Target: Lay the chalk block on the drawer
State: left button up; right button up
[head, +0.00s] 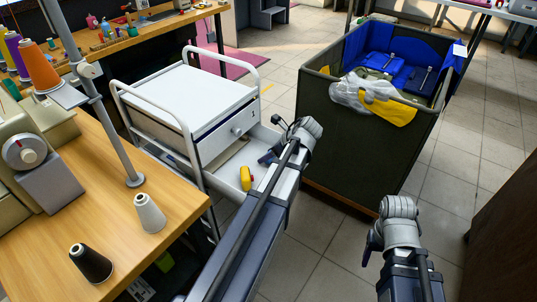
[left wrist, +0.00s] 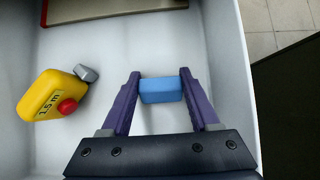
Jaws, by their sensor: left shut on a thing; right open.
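The chalk block (left wrist: 162,91) is a small blue block between my left gripper's fingers in the left wrist view. My left gripper (left wrist: 160,88) is shut on it, over the white cart's tray. In the head view that gripper (head: 267,158) is in front of the drawer and below its handle; the arm hides most of the block there. The drawer (head: 226,134) is a white front with a round grey knob, in a white unit whose flat top (head: 186,92) is bare. My right gripper (head: 373,241) is open at the lower right, away from the cart, its fingers partly hidden.
A yellow tape measure (head: 246,178) lies in the white tray left of the block. White rails (head: 165,118) flank the unit. A dark green bin (head: 365,150) with blue bags stands at right. A wooden table (head: 110,205) with thread cones is at left.

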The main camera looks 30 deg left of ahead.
pick_arm(q)
jog(key=shift+f, duration=0.3)
jog(key=o, duration=1.4)
jog(key=shift+o, duration=0.4)
jog(key=shift+d+r, duration=0.1)
jog(key=shift+r, duration=0.1)
jog(key=shift+a+r+p+v, duration=0.15)
jog(key=shift+p+v, duration=0.75)
jog(key=shift+v, duration=0.1)
jog(key=shift+a+r+p+v, duration=0.1)
jog(key=shift+a+p+v, duration=0.1)
jog(key=shift+p+v, duration=0.8)
jog(key=shift+a+r+p+v, duration=0.15)
jog(key=shift+p+v, duration=0.7)
jog(key=shift+v, duration=0.15)
jog(key=shift+d, duration=0.1)
jog(key=p+v, duration=0.6)
jog(key=v, duration=0.2)
